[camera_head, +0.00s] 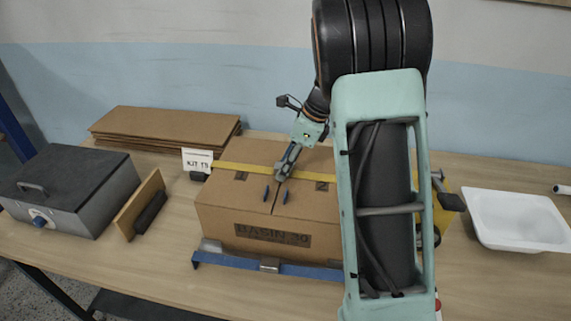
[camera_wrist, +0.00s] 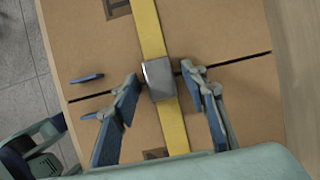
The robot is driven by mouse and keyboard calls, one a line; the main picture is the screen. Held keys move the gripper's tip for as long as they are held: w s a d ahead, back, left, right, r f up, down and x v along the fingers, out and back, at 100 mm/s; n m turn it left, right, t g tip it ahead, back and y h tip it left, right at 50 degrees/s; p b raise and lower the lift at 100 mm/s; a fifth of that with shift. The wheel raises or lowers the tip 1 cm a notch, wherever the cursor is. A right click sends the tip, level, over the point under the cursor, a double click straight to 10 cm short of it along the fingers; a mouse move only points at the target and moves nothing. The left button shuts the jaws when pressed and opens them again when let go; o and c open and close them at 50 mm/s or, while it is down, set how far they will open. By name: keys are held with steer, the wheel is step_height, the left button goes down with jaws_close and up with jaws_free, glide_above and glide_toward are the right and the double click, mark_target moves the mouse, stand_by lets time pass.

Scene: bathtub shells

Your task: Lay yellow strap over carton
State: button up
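A brown carton (camera_head: 225,205) marked "BASIN" stands mid-bench. The yellow strap (camera_head: 238,167) runs straight across its top, crossing the lid seam; its right part is hidden behind my arm. In the wrist view the strap (camera_wrist: 152,35) carries a square metal buckle (camera_wrist: 158,80) near the seam. My gripper (camera_head: 288,165) is over the carton top at the buckle. In the wrist view my gripper (camera_wrist: 160,78) has its fingers apart, one on each side of the buckle. I cannot tell whether the fingertips touch it.
Blue tabs (camera_head: 266,194) flank the seam. The carton rests on a blue-edged base (camera_head: 225,261). A white basin (camera_head: 515,220) is right. Something yellow (camera_head: 441,212) shows beside my arm.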

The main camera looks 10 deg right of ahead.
steer(key=v, duration=1.2)
steer(key=shift+r, duration=0.2)
steer(key=shift+d, duration=0.1)
